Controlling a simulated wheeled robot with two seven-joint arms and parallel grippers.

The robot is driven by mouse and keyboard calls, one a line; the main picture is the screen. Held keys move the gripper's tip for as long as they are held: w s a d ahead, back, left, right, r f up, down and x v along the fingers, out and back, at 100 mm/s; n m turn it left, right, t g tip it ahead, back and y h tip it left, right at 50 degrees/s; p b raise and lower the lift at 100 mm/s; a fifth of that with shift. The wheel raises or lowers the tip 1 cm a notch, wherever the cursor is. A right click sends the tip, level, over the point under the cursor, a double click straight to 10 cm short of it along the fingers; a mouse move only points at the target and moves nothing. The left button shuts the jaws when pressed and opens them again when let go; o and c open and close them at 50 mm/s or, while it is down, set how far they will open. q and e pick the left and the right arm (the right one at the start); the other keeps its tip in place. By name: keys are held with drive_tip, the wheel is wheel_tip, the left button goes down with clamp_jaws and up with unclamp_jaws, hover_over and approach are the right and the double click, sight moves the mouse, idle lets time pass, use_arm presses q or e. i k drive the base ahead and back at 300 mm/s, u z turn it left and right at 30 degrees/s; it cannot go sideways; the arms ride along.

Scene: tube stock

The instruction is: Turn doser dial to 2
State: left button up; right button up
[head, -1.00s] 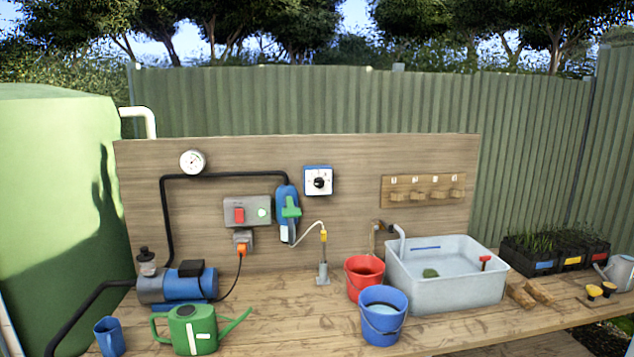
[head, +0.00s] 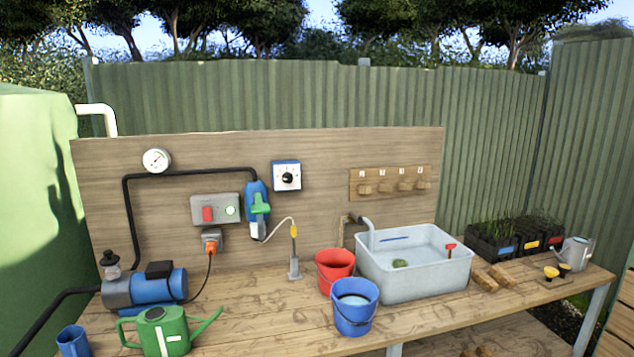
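The doser dial (head: 288,177) is a black round knob on a white square face with a blue edge. It is mounted on the wooden backboard (head: 320,150), right of the blue and green doser unit (head: 257,203). The numbers around the knob are too small to read, so I cannot tell its setting. Nothing covers the dial. Neither of my grippers shows in the head view.
The wooden bench (head: 240,320) runs below the board. On it stand a blue pump (head: 160,285), a green watering can (head: 165,330), a red bucket (head: 333,272), a blue bucket (head: 355,310) and a grey sink (head: 425,280). The bench's front middle is clear.

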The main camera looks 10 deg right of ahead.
sight(287, 177)
drive_tip(key=z, duration=1.6)
drive_tip(key=i, duration=1.15)
drive_tip(key=u, duration=2)
